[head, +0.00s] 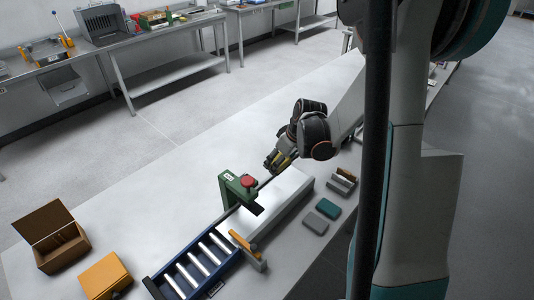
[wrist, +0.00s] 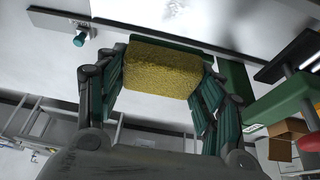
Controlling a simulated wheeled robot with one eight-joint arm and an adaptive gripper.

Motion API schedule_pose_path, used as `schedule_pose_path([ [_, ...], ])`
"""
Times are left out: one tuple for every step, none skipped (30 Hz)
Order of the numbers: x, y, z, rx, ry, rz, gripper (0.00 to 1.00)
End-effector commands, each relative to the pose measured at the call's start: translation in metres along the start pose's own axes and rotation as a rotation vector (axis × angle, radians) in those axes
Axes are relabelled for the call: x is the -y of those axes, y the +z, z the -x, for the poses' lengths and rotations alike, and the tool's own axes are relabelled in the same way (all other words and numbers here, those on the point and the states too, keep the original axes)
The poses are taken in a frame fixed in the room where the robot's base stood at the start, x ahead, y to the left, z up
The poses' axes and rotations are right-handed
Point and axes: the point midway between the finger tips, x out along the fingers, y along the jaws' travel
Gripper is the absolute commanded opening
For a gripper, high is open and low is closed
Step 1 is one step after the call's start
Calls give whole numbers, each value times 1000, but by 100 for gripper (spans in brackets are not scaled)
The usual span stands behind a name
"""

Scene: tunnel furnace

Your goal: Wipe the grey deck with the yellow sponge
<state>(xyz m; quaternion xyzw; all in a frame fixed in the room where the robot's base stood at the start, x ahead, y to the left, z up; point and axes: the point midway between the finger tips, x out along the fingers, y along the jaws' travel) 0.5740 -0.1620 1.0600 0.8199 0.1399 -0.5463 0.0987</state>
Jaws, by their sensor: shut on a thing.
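The yellow sponge (wrist: 162,72) is held between the fingers of my gripper (wrist: 165,78) in the wrist view, with its broad face toward the camera. In the head view my gripper (head: 280,160) is at the far end of the long pale grey block, whose flat top (head: 285,192) looks to be the grey deck. Only a small bit of yellow shows there between the dark fingers. A pale surface (wrist: 180,15) lies beyond the sponge in the wrist view. I cannot tell whether the sponge touches the deck.
A green frame with a red button (head: 248,181) stands close beside the deck. A blue roller conveyor (head: 160,283) and an orange gate (head: 241,241) are at its near end. A teal block (head: 328,208) and a grey block (head: 315,223) lie right. An open brown box (head: 47,257) stands left.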

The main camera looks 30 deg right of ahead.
Motion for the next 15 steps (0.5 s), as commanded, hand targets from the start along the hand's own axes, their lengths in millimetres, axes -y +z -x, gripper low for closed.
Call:
schedule_pose_path([
  [-2, 1, 0, 0, -2, 3, 43],
  [-2, 2, -2, 0, -3, 4, 43],
  [-2, 3, -4, 0, -3, 5, 43],
  [-2, 4, -6, 1, -3, 5, 43],
  [-2, 4, -8, 1, -3, 5, 43],
  [-1, 6, -11, 1, -3, 5, 43],
  [-1, 7, -13, 1, -3, 5, 43],
  [-1, 8, -16, 1, -3, 5, 43],
  [-1, 9, -20, 1, -3, 5, 43],
  [-1, 10, -23, 1, -3, 5, 43],
  [-1, 12, -26, 1, -3, 5, 43],
  [-1, 13, -30, 1, -3, 5, 43],
  [-1, 14, -33, 1, -3, 5, 43],
  [-1, 16, -36, 1, -3, 5, 43],
  [-1, 17, -39, 1, -2, 4, 43],
])
